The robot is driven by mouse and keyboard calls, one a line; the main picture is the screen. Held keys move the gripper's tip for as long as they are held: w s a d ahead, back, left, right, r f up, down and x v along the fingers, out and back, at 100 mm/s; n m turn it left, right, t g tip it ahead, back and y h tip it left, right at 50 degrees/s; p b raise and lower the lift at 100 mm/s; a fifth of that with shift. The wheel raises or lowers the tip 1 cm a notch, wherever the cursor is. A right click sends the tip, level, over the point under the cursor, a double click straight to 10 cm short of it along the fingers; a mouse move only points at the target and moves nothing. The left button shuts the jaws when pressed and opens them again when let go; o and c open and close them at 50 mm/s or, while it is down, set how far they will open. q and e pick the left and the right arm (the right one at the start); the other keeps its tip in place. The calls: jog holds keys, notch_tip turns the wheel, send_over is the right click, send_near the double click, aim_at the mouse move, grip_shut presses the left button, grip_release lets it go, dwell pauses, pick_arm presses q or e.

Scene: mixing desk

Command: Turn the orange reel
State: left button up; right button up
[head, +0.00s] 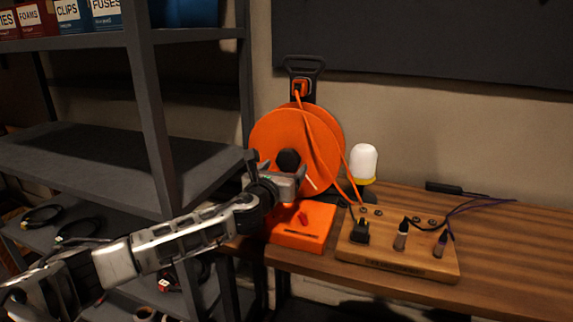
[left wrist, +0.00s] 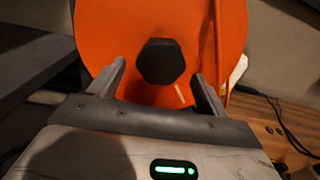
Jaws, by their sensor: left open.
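The orange reel (head: 268,137) stands upright at the left end of the wooden desk, with a black hub knob (head: 288,160) at the middle of its face. An orange cord hangs down its right side from a plug at the top. In the left wrist view the reel (left wrist: 110,38) fills the background, and the dark knob (left wrist: 160,62) shows between the fingers. My left gripper (head: 277,168) is open in front of the reel's face, just below the knob. The fingertips (left wrist: 158,75) are on either side of the knob; contact cannot be told. My right gripper is not in view.
An orange box (head: 302,236) with a red switch sits in front of the reel. A wooden board (head: 400,259) with plugs and connectors lies to its right, and a white lamp (head: 364,162) stands behind. Metal shelves (head: 150,100) flank the left. The desk's right part (head: 510,260) is mostly clear.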

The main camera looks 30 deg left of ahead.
pick_arm(q)
jog(key=shift+x, duration=1.35)
